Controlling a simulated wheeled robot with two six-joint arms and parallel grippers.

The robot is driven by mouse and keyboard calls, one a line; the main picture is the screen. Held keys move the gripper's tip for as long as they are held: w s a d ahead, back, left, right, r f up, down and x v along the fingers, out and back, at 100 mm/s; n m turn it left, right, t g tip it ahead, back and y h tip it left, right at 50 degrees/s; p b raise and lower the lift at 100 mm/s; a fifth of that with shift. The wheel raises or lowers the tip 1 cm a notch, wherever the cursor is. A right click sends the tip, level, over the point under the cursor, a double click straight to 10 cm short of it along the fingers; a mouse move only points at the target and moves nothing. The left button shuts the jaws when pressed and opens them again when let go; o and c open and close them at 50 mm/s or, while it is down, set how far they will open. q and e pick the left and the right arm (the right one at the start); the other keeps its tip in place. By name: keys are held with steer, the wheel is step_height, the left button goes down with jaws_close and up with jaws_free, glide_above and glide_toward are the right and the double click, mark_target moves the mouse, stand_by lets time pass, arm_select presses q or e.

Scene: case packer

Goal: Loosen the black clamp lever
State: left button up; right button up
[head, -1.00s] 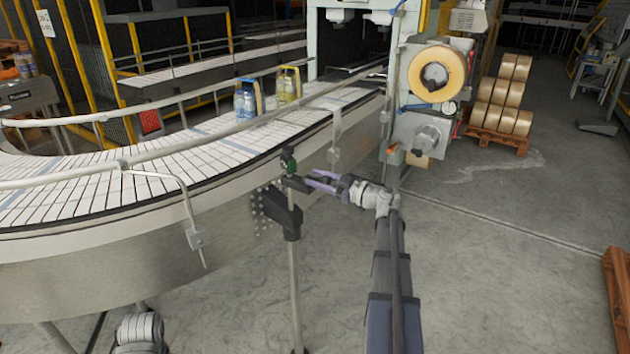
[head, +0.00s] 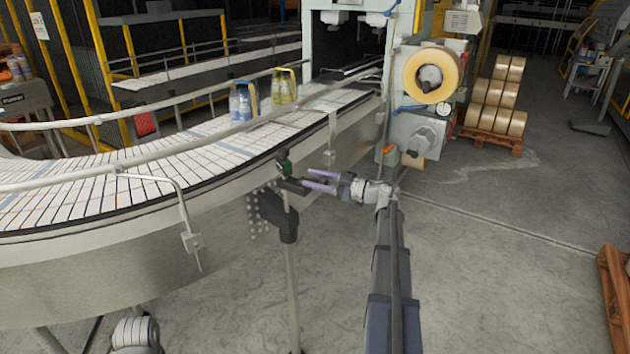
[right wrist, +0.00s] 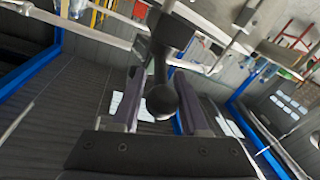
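The black clamp lever (head: 291,186) sits on a black clamp block (head: 279,215) on a metal post beside the curved conveyor. In the right wrist view the lever (right wrist: 161,73) points toward my gripper and ends in a round black knob (right wrist: 162,102). My right gripper (head: 309,181) has its two purple fingers apart, at the lever from the right. In the right wrist view the fingers of my right gripper (right wrist: 160,88) stand on either side of the knob. The right finger looks very near it; contact cannot be told.
The conveyor (head: 120,186) with its guide rail lies behind and left of the clamp. Two bottle packs, one blue (head: 243,103) and one yellow (head: 284,91), stand on it. A machine with a tape roll (head: 446,75) stands behind right. Open floor lies to the right.

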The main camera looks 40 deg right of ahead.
steer(key=o, duration=0.3)
steer(key=shift+v, duration=3.9)
